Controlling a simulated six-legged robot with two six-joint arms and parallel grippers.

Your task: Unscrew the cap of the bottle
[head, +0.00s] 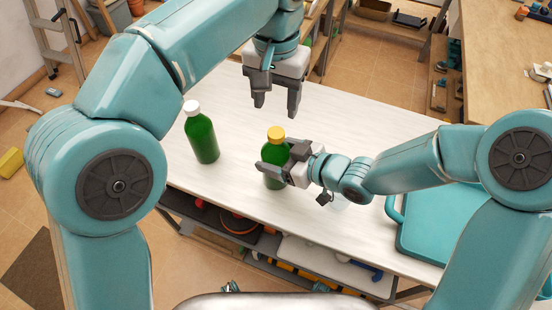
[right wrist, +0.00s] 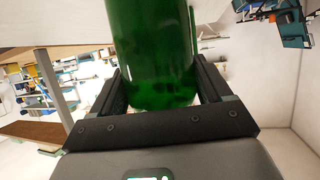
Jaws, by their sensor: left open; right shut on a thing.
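A green bottle with a yellow cap (head: 276,133) stands upright on the white table (head: 340,125). My right gripper (head: 272,172) is shut on this green bottle (head: 271,152) around its body, below the cap. In the right wrist view the green bottle (right wrist: 150,50) fills the space between the two dark fingers; its cap is out of that view. My left gripper (head: 276,108) is open and empty, fingers pointing down, above the table and behind the yellow cap in the picture, apart from it. A second green bottle (head: 203,140) with a white cap stands to the left.
A teal case (head: 435,230) with a handle lies at the table's right. Shelves with several items (head: 240,225) are under the front edge. A wooden bench (head: 510,50) stands at the far right. The tabletop behind the bottles is clear.

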